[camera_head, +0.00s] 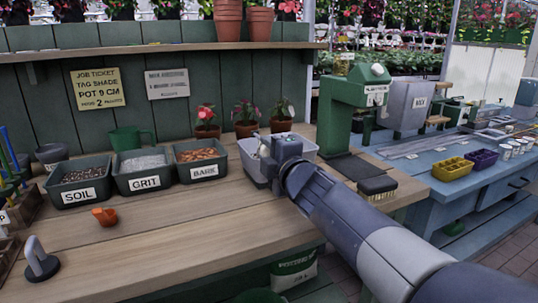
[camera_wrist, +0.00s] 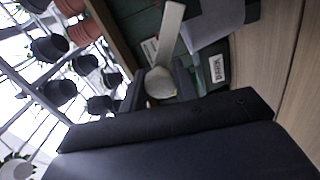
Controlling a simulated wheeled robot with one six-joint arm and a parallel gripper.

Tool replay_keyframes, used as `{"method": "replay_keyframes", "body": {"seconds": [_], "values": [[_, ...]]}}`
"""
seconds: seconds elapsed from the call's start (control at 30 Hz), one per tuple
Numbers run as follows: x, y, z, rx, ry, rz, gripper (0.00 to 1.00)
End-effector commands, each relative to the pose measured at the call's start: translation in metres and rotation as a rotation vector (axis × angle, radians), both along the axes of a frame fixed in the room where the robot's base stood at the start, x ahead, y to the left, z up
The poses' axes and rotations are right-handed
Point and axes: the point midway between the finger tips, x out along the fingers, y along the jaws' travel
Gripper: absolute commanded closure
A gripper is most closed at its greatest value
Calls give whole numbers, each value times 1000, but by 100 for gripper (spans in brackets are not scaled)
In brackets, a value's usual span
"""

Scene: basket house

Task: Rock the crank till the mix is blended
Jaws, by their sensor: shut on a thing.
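A pale grey tub (camera_head: 247,160) stands on the wooden bench, right of the bark bin. My gripper (camera_head: 280,147) is at the tub, and my wrist hides much of it. In the wrist view, a pale round knob (camera_wrist: 160,84) shows just past the dark edge of my gripper, with a pale bar (camera_wrist: 169,34) beyond it. I take the knob to be the crank's grip, and my gripper is shut on it. The fingertips are mostly hidden. The mix inside the tub cannot be seen, so its state cannot be told.
Bins of soil (camera_head: 80,197), grit (camera_head: 145,183) and bark (camera_head: 203,174) stand left of the tub. A green press (camera_head: 345,105) and a brush (camera_head: 378,187) are to the right. The bench's front middle is clear.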

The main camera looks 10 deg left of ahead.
Motion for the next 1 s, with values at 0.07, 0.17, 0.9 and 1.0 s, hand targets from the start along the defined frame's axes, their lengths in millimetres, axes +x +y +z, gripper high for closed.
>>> {"method": "replay_keyframes", "body": {"seconds": [0.07,0.17,0.9,1.0], "values": [[1,-2,-1,-8,-2,-8,100],[1,-2,0,-11,-5,-8,100],[0,-1,1,-8,-6,-2,52],[-2,-2,1,-7,-7,-2,52]]}}
